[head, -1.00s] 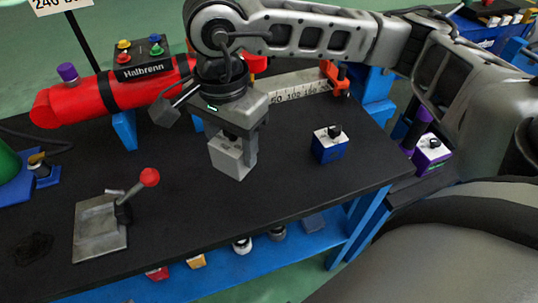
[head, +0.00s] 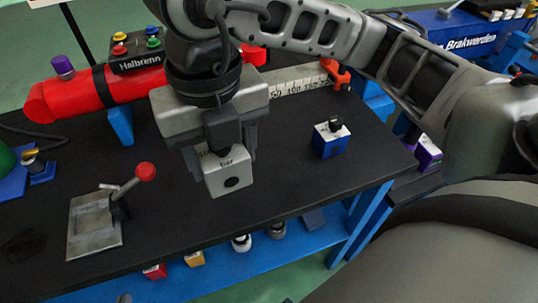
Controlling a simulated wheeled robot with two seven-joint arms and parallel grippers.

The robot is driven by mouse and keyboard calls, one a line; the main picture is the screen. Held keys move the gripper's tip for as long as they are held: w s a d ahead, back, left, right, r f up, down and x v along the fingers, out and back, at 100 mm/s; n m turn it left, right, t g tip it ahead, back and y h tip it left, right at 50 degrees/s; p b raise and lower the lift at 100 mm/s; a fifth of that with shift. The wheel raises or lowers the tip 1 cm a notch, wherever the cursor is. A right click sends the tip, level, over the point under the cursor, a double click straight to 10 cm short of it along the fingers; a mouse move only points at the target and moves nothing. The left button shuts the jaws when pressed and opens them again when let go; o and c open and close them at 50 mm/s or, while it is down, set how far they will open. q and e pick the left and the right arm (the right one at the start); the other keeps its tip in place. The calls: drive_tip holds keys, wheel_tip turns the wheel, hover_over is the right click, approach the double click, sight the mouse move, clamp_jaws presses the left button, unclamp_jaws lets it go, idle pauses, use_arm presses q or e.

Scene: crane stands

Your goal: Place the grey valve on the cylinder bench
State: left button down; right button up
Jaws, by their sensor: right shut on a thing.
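The grey valve (head: 229,181) is a grey block with "bar" lettering on its upper face and a dark round hole on its front face. My right gripper (head: 222,158) is shut on it and points down, covering its top. The valve is in front of the black bench top (head: 290,190) near the middle; whether it touches the top is hard to tell. This bench carries a red cylinder (head: 42,101) at the back, so it appears to be the cylinder bench. My left gripper is not in view.
A blue valve (head: 330,140) stands to the right on the bench. A metal plate with a red-knobbed lever (head: 95,225) lies front left. A button box (head: 136,55) sits by the cylinder, and a ruler (head: 300,82) lies behind. Several small items stand on the blue lower shelf (head: 215,270).

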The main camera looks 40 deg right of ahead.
drive_tip(key=shift+m, duration=0.3)
drive_tip(key=shift+w+d+f, duration=0.1)
drive_tip(key=shift+w+d, duration=0.05)
drive_tip(key=shift+d, duration=0.15)
drive_tip(key=w+d+f, duration=0.2)
drive_tip(key=d+f, duration=0.1)
drive_tip(key=w+d+f+b, duration=0.1)
drive_tip(key=w+d+f, duration=0.1)
drive_tip(key=d+f, duration=0.1)
drive_tip(key=w+d+f+b, duration=0.1)
drive_tip(key=w+d+f, duration=0.1)
drive_tip(key=d, duration=0.3)
drive_tip(key=shift+w+f, duration=0.2)
drive_tip(key=shift+f, duration=0.25)
drive_tip(key=f, duration=0.3)
drive_tip(key=shift+w+d+f, duration=0.15)
drive_tip(key=shift+d+f, duration=0.05)
drive_tip(key=shift+f, duration=0.1)
use_arm(q)
drive_tip(key=shift+d+f, duration=0.15)
drive_tip(key=shift+f, duration=0.2)
